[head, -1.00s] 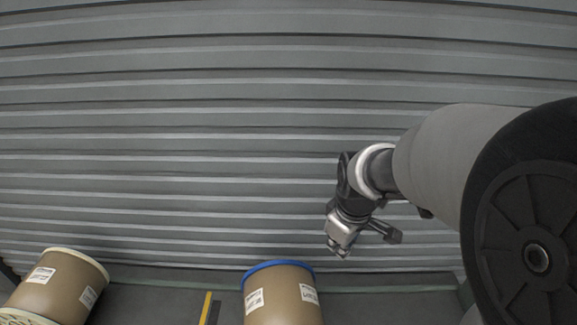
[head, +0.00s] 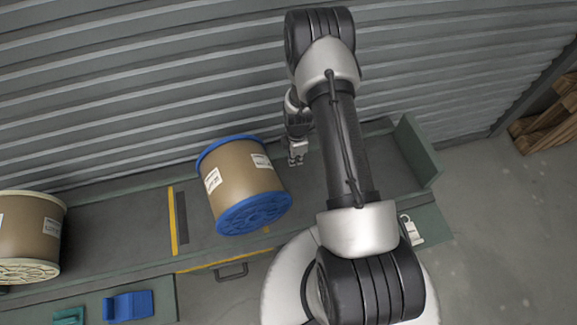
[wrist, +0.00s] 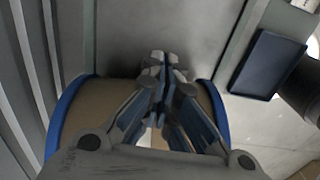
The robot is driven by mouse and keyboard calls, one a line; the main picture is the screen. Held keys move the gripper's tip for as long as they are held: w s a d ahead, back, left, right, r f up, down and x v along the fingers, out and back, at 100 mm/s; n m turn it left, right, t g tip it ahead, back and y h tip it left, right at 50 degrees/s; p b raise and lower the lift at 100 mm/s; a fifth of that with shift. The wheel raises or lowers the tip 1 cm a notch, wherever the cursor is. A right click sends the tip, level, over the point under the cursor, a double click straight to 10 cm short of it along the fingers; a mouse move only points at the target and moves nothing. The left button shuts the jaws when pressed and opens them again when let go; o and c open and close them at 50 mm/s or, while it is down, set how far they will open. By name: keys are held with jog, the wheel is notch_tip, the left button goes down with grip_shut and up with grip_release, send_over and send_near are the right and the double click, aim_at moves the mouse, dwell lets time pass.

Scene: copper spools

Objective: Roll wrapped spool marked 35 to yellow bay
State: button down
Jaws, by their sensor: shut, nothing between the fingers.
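A brown-wrapped spool (head: 238,171) with blue end flanges lies on its side on the dark bench, with white labels too small to read. The same spool (wrist: 100,100) shows in the wrist view, partly hidden behind my gripper (wrist: 164,65). My gripper's fingers are shut and empty. In the head view my gripper (head: 296,160) is beside the spool's right side; I cannot tell if they touch. Yellow lines (head: 172,222) mark the bench to the left of the spool and along its front edge. The number 35 cannot be read.
Another wrapped spool (head: 32,236) with cream flanges lies at the far left. A ribbed metal wall (head: 150,90) rises behind the bench. A green end stop (head: 416,150) stands at the bench's right. A blue block (head: 128,306) sits at the lower left. A wooden pallet (head: 548,118) is far right.

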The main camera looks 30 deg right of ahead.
jog(key=a+f+b, duration=0.3)
jog(key=a+f, duration=0.1)
jog(key=f, duration=0.5)
jog(key=shift+w, duration=0.4)
jog(key=shift+f, duration=0.1)
